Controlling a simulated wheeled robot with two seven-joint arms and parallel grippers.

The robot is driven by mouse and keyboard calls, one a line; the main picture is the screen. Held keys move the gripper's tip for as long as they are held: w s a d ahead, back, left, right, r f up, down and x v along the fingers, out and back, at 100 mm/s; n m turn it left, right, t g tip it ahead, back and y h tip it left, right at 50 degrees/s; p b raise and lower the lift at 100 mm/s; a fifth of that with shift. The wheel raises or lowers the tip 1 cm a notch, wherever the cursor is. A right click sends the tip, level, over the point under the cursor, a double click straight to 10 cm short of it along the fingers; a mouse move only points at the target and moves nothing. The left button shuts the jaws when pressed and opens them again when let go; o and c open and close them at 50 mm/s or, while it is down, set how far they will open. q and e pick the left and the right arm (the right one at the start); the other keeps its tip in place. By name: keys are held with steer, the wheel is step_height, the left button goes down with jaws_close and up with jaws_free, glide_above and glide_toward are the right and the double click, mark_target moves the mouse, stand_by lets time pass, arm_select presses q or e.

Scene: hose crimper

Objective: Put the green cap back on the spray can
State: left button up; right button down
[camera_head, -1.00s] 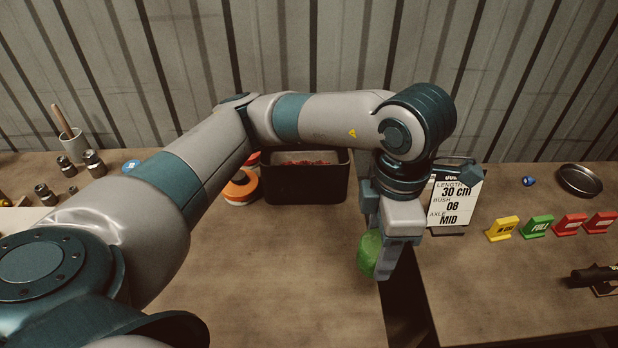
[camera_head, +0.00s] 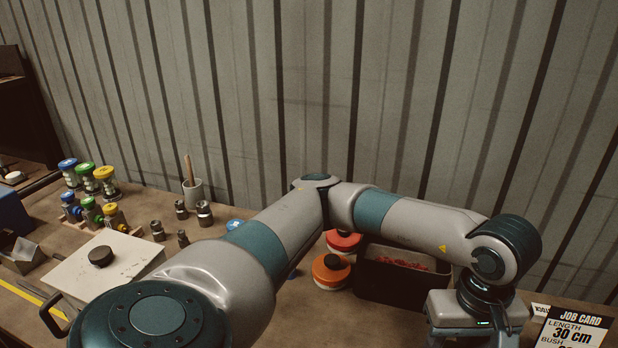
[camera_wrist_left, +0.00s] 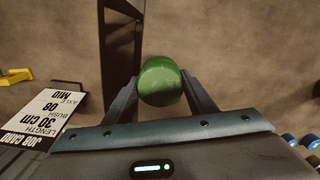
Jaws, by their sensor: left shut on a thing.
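The green cap (camera_wrist_left: 160,74) is rounded and sits between the fingers of my left gripper (camera_wrist_left: 162,86) in the left wrist view. The gripper is shut on it and holds it over the brown bench near a dark gap. In the head view only the wrist and upper body of this gripper show at the lower right; its fingers and the cap are below the frame. I see no spray can that I can identify in these views. My right gripper is in neither view.
A dark bin (camera_head: 405,272) with red pieces stands beside my left arm, next to orange-topped round containers (camera_head: 331,270). A job card (camera_head: 572,328) stands at the lower right. Several fittings, a cup (camera_head: 194,194) and a pale box (camera_head: 105,268) fill the left side.

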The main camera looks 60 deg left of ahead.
arm_select(q)
steer(key=m, duration=0.2)
steer(key=a+f+m, duration=0.1)
steer(key=m, duration=0.1)
steer(key=w+a+m, duration=0.1)
steer(key=m, duration=0.1)
steer(key=shift+a+f, duration=0.2)
steer(key=shift+f, duration=0.2)
steer(key=m, duration=0.1)
steer(key=a+m, duration=0.1)
steer(key=m, duration=0.1)
steer(key=f+m, duration=0.1)
steer(key=shift+w+a+m, duration=0.3)
steer(key=shift+w+a, duration=0.1)
